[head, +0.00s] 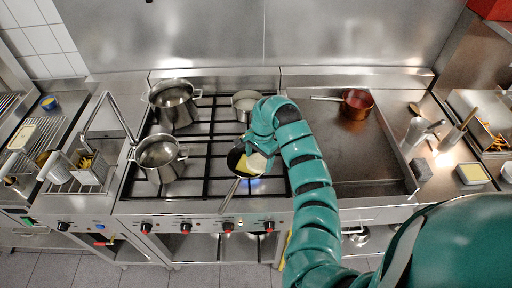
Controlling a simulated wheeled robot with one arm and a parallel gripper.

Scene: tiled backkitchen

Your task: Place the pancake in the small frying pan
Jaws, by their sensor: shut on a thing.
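The small frying pan (233,160) is dark, with a long metal handle toward the front edge of the stove. It sits over the front right of the burner grates. My gripper (254,162) is above the pan's right side and hides much of it. A yellow piece (243,166), which looks like the pancake, shows at the pan beside the gripper's pale tip. My gripper is shut on it. The fingers are too small and covered to see clearly, and I cannot tell whether the pancake touches the pan.
Two steel pots (174,103) (160,158) stand on the left grates, and a smaller pot (245,104) stands behind my gripper. A copper saucepan (357,104) is on the flat griddle (370,150) at right, which is otherwise mostly clear. A fryer basket (88,168) is at left.

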